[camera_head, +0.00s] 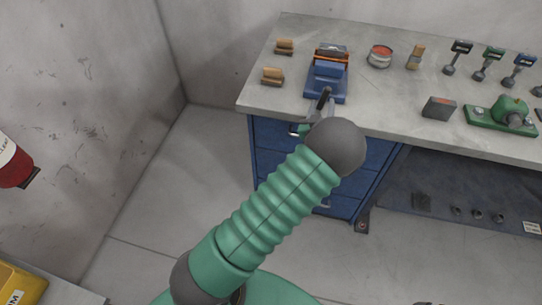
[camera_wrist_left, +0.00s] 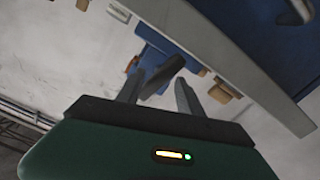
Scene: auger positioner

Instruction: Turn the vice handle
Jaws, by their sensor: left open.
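The blue vice (camera_head: 328,72) with orange parts sits at the front left of the workbench. Its dark handle (camera_head: 324,97) points toward me at the bench's front edge. My left gripper (camera_head: 320,110) is at the handle, partly hidden behind my own wrist. In the left wrist view, the two grey fingers of my left gripper (camera_wrist_left: 158,84) stand apart. The dark handle (camera_wrist_left: 166,72) shows between them, with the blue vice (camera_wrist_left: 152,57) behind. I cannot tell whether a finger touches the handle. My right gripper is not in view.
The grey workbench (camera_head: 385,118) has blue drawers (camera_head: 275,160) below. Wooden blocks (camera_head: 272,76) stand left of the vice. A round tin (camera_head: 380,56), a dark block (camera_head: 439,107) and a green device (camera_head: 503,115) are to the right. A red object (camera_head: 14,163) hangs at the far left.

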